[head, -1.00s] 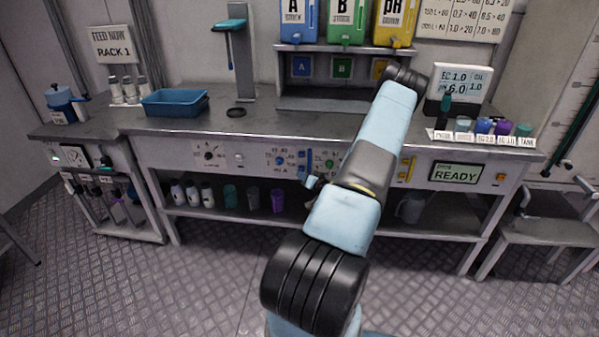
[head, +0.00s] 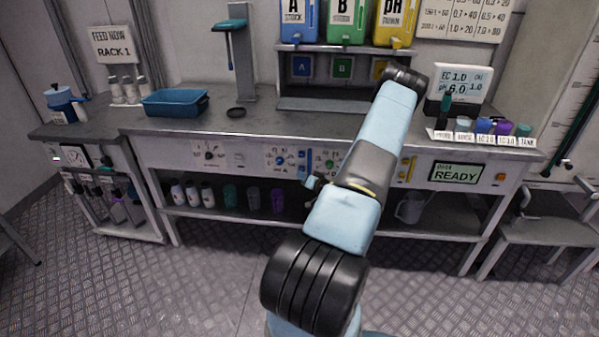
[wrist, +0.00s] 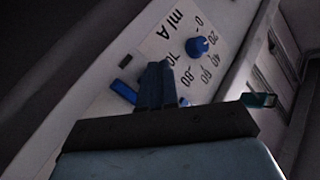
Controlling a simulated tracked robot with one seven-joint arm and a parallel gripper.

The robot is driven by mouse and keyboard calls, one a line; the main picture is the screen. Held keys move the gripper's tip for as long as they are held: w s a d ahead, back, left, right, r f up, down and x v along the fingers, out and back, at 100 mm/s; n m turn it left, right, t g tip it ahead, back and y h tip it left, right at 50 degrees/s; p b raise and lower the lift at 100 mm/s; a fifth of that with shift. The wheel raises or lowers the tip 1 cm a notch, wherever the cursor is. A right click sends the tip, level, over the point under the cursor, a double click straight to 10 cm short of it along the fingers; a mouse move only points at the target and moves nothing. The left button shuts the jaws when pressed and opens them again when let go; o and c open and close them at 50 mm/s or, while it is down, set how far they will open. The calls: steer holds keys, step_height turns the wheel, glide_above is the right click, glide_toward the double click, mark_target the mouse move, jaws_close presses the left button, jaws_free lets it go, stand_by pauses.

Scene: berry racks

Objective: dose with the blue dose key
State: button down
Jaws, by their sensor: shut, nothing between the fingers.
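The white dose panel for A (wrist: 172,30) fills much of the wrist view, with "ml A" and a scale from 0 upward. A round blue knob (wrist: 197,46) sits at the scale. A flat blue block (wrist: 123,90), likely the blue dose key, is on the panel left of my gripper (wrist: 160,68). My fingers are together and empty, in front of the panel; I cannot tell whether they touch it. In the head view my gripper (head: 314,183) is at the counter front, just right of the blue knob (head: 281,160); my arm hides part of the panel.
The display (head: 458,173) reads READY. A green knob (head: 329,165) is beside the blue controls, and yellow ones (head: 405,170) lie right of my arm. A blue tray (head: 175,102) stands on the counter. Cups (head: 253,198) and bottles stand on the shelf below.

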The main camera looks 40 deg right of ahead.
steer(key=shift+w, duration=0.1)
steer(key=shift+w+d, duration=0.2)
steer(key=shift+d, duration=0.1)
steer(key=shift+w+d, duration=0.3)
steer(key=shift+d, duration=0.05)
stand_by(0.9)
steer(key=shift+s+a, duration=0.1)
steer(key=shift+a, duration=0.05)
steer(key=shift+s+a, duration=0.5)
steer(key=shift+a, duration=0.05)
stand_by(0.4)
steer(key=shift+s+a, duration=1.6)
steer(key=shift+a, duration=0.3)
